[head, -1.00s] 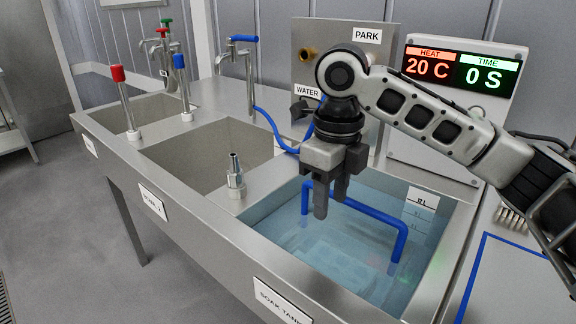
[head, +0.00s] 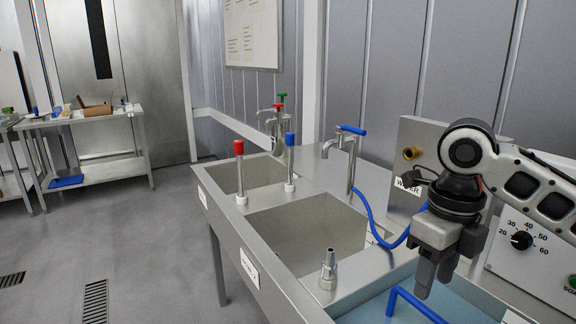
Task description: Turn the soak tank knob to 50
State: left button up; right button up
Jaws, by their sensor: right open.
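The soak tank knob (head: 521,240) is a black dial on a pale control panel (head: 541,267) at the right edge of the head view. Numbers 20 to 60 ring it, and a white mark on it seems to point toward the low end by 20. The soak tank (head: 380,308) with blue water shows at the bottom right, partly cut off. My right gripper (head: 434,276) hangs over the tank with its fingers pointing down, open and empty. It is to the left of the knob and apart from it. My left gripper is not in view.
A blue hose (head: 377,224) and a tap (head: 347,150) stand behind the middle basin (head: 309,236). A metal nozzle (head: 328,270) stands upright on the sink rim. A blue handle (head: 405,303) sits in the tank. A steel table (head: 87,118) stands far left, with open floor before it.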

aim_at(521, 240)
jog(key=k, duration=0.95)
